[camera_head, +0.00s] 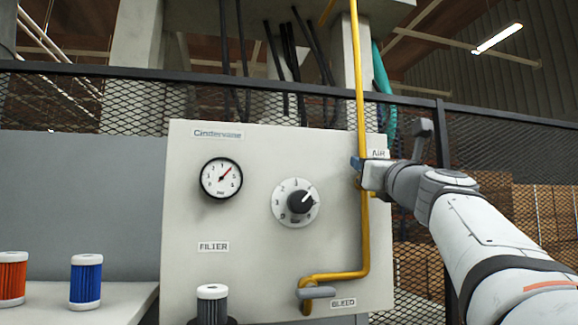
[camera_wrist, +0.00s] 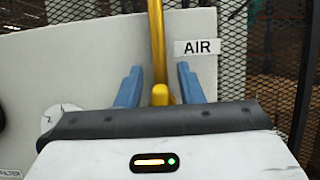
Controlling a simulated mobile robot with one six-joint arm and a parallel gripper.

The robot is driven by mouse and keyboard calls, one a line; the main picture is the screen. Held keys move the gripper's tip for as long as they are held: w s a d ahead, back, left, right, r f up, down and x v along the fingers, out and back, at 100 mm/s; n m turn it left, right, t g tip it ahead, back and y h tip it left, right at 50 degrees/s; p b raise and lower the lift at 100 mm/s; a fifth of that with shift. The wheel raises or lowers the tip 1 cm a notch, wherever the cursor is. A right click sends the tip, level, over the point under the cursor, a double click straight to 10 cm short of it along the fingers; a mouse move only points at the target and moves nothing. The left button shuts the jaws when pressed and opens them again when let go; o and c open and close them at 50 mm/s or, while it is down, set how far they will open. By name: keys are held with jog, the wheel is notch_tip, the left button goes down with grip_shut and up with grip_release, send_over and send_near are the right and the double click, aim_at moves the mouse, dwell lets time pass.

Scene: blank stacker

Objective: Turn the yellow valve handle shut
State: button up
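A yellow pipe (camera_head: 361,80) runs down the right side of the pale panel (camera_head: 240,270) and passes my gripper (camera_head: 357,164) near the AIR label (camera_head: 379,153). In the wrist view, a rounded yellow end (camera_wrist: 160,95), seemingly the valve handle, sits between the two blue fingers of my gripper (camera_wrist: 159,70). The fingers are apart, with a gap on each side of the yellow part. The pipe (camera_wrist: 157,40) rises behind it. The handle's lower part is hidden by my gripper's body, so its full angle cannot be told.
The panel carries a gauge (camera_head: 221,178), a dial knob (camera_head: 296,203) and a grey bleed lever (camera_head: 317,292). A dark filter (camera_head: 212,305) stands low in front. Orange (camera_head: 12,280) and blue (camera_head: 86,281) filters stand on the left ledge. Mesh fencing (camera_head: 500,150) is behind.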

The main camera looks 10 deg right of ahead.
grip_shut()
jog(key=shift+f+n, duration=0.1)
jog(key=shift+n, duration=0.2)
jog(key=n+y+b, duration=0.1)
jog(key=n, duration=0.2)
jog(key=a+n+g+y+b, duration=0.1)
jog(key=n+y, duration=0.1)
jog(key=n, duration=0.2)
jog(key=a+n+g+y+b, duration=0.1)
jog(key=n+y, duration=0.1)
jog(key=n, duration=0.1)
jog(key=shift+f+b, duration=0.35)
jog(key=n, duration=0.2)
jog(key=n+g+y, duration=0.1)
jog(key=n, duration=0.1)
jog(key=a+f+n+g, duration=0.1)
jog(key=n, duration=0.2)
jog(key=shift+y, duration=0.3)
jog(key=shift+a+f+n+g+p, duration=0.1)
jog(key=shift+f+n+g, duration=0.2)
jog(key=shift+n, duration=0.5)
jog(key=shift+d+f+n+g+p, duration=0.1)
jog(key=shift+f+n+g+p, duration=0.1)
jog(key=shift+n+g, duration=0.45)
jog(key=shift+a+f+n+g+p, duration=0.15)
jog(key=shift+f+n, duration=0.1)
jog(key=shift+n, duration=0.7)
